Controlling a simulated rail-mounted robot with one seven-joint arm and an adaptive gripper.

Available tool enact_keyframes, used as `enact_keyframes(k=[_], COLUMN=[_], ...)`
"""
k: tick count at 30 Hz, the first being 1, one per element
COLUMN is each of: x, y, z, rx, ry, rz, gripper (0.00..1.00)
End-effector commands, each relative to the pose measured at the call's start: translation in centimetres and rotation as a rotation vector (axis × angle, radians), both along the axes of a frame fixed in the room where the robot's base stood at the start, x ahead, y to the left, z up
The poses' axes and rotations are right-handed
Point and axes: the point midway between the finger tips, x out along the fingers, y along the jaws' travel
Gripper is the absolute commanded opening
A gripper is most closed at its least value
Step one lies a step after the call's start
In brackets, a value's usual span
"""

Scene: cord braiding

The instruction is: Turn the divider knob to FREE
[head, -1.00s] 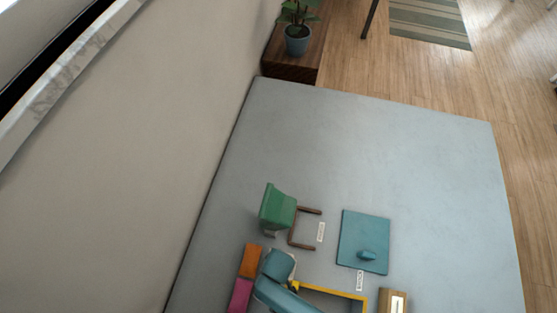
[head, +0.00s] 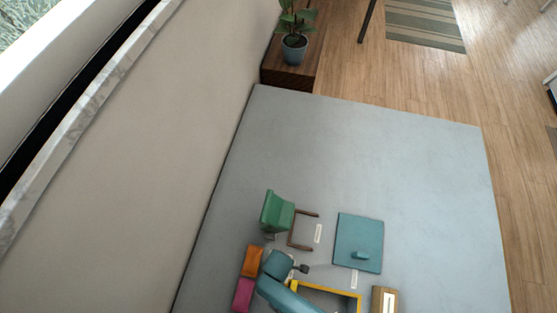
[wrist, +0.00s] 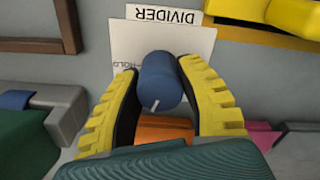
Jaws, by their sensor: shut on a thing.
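The divider knob (wrist: 160,79) is a blue cylinder with a short white mark near its lower end in the wrist view. It stands in front of a white plate (wrist: 194,44) with an upside-down "DIVIDER" label (wrist: 164,15). Small lettering that looks like "HOLD" is partly covered at the plate's left; I cannot see the word FREE. My gripper (wrist: 158,82) has its two yellow ridged fingers closed on either side of the knob. In the head view my arm covers the knob.
An orange block (head: 252,261) and a magenta block (head: 243,295) lie left of my arm. A green piece (head: 277,212), a brown frame (head: 291,240) and a teal board (head: 358,243) are beyond it. A yellow-edged tray (head: 333,291) lies right. The table's far part (head: 340,150) is clear.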

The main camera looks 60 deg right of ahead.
Motion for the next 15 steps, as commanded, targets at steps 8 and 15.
enact_keyframes(k=[8,15], x=[-0.21,-0.20], y=[-0.06,-0.08], z=[-0.05,-0.10], rx=[0.000,0.000], ry=[0.006,0.005], rz=[0.166,0.235], gripper=[0.02,0.02])
